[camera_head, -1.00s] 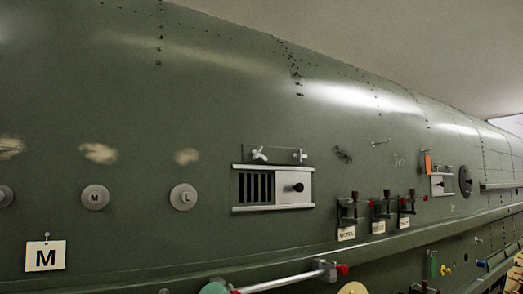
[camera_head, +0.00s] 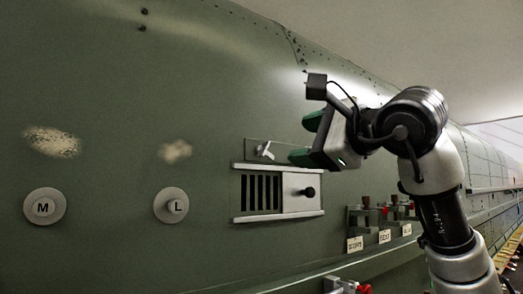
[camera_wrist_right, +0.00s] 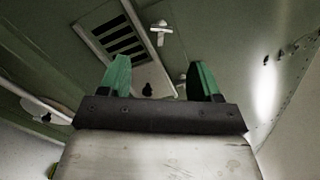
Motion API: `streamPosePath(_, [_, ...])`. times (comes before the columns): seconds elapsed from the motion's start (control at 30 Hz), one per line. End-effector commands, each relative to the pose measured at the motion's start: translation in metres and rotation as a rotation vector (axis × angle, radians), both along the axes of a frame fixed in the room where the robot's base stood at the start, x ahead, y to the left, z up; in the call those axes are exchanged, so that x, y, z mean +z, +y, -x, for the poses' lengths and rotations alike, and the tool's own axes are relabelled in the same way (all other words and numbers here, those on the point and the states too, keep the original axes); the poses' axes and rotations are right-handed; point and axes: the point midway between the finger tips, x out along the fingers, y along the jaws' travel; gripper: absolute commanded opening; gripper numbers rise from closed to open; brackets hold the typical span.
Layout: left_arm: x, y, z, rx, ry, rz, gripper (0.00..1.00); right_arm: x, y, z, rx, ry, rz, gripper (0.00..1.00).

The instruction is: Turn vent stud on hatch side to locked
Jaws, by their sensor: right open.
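A louvred vent (camera_head: 232,192) with dark slats and a sliding plate with a black knob (camera_head: 310,191) is on the green fuselage. A small pale wing-shaped stud (camera_head: 264,150) sits on a thin plate above the vent's left part; a stud (camera_wrist_right: 160,28) also shows in the right wrist view beyond the fingers. My right gripper (camera_head: 306,139), with green fingertips, is open in front of the plate's right end, hiding the other stud in the head view. In the wrist view the open gripper (camera_wrist_right: 160,72) has nothing clearly between its fingers. My left gripper is out of view.
Round discs marked M (camera_head: 44,207) and L (camera_head: 171,206) are left of the vent. Several clamps with labels (camera_head: 355,244) stand on a ledge below right. A rail with a red end (camera_head: 345,285) is at the bottom.

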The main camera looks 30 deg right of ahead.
Motion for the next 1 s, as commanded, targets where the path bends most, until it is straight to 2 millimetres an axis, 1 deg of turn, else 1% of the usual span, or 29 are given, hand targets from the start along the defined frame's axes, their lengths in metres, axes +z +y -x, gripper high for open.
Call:
streamPosePath(0.07, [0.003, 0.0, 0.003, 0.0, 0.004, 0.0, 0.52, 0.003, -0.003, -0.003, -0.015, 0.002, 0.0, 0.64])
streamPosePath(0.17, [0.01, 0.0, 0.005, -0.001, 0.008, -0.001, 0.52, 0.003, -0.002, -0.017, -0.014, 0.006, 0.001, 0.64])
streamPosePath(0.4, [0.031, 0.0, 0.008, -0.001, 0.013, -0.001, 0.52, 0.005, 0.003, -0.064, -0.011, 0.006, 0.001, 0.64])
streamPosePath(0.5, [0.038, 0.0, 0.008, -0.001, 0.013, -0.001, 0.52, 0.004, 0.004, -0.081, -0.011, 0.006, 0.001, 0.64])
streamPosePath(0.6, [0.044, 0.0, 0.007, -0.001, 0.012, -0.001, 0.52, 0.004, 0.005, -0.093, -0.009, 0.004, -0.001, 0.64])
streamPosePath(0.77, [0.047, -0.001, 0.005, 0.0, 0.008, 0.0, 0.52, 0.001, 0.006, -0.104, -0.011, 0.004, -0.001, 0.64])
streamPosePath(1.0, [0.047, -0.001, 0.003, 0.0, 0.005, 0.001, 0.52, 0.0, 0.006, -0.105, -0.01, 0.001, -0.001, 0.64])
